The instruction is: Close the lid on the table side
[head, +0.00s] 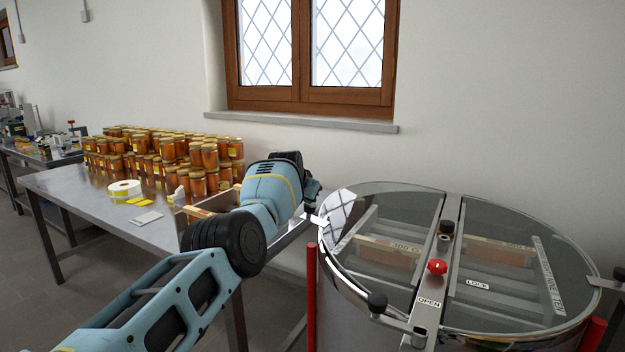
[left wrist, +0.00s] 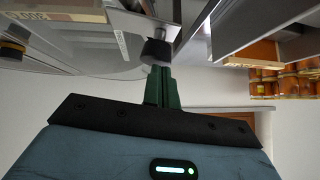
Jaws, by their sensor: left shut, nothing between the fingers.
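The drum (head: 571,346) has two clear half-round lids on either side of a steel crossbar (head: 452,215). The table-side lid (head: 385,205) is the left one and looks flat or nearly flat over the drum; I cannot tell if it is fully seated. A black knob (head: 377,302) sits at its near edge. My left gripper (head: 316,211) is at the lid's left rim, its fingertips small and unclear there. In the left wrist view the gripper (left wrist: 162,85) has its green fingers together and empty, right by a black knob (left wrist: 157,50); contact is unclear.
A steel table (head: 80,190) stands left of the drum with many honey jars (head: 165,150) and a label roll (head: 125,189). A red knob (head: 437,267) is on the crossbar by OPEN and LOCK labels. Red posts (head: 311,290) flank the drum. A window sill (head: 300,122) is behind.

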